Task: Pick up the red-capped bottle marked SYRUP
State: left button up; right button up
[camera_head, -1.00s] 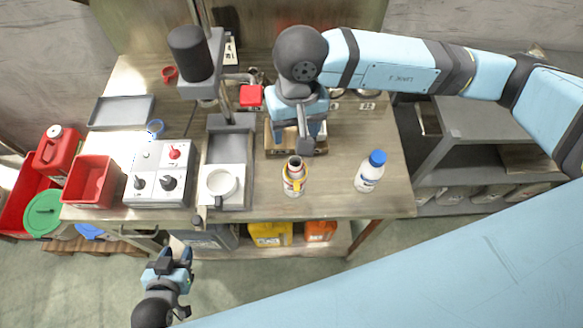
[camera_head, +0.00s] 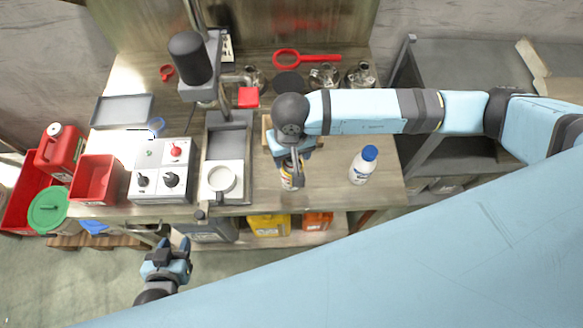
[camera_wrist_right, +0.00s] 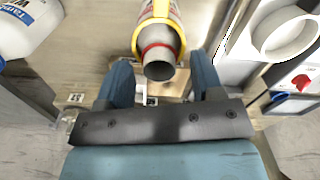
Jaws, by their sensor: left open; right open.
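I see no bottle with a plain red cap, and no SYRUP marking can be read. A bottle with a yellow band and a red ring round its dark, open-looking neck (camera_wrist_right: 160,45) is in the right wrist view; in the head view it (camera_head: 287,182) is mostly hidden behind my right gripper (camera_head: 295,168). That gripper is open above the bottle, whose neck shows just beyond and between its fingers (camera_wrist_right: 162,85). A white bottle with a blue cap (camera_head: 363,166) stands to the right. My left gripper (camera_head: 180,246) is open and empty in front of the table.
Red bins (camera_head: 95,180) are further left. The front right of the table is clear.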

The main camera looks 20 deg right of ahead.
jog(key=shift+f, duration=0.55)
grip_shut()
jog(key=shift+r, duration=0.1)
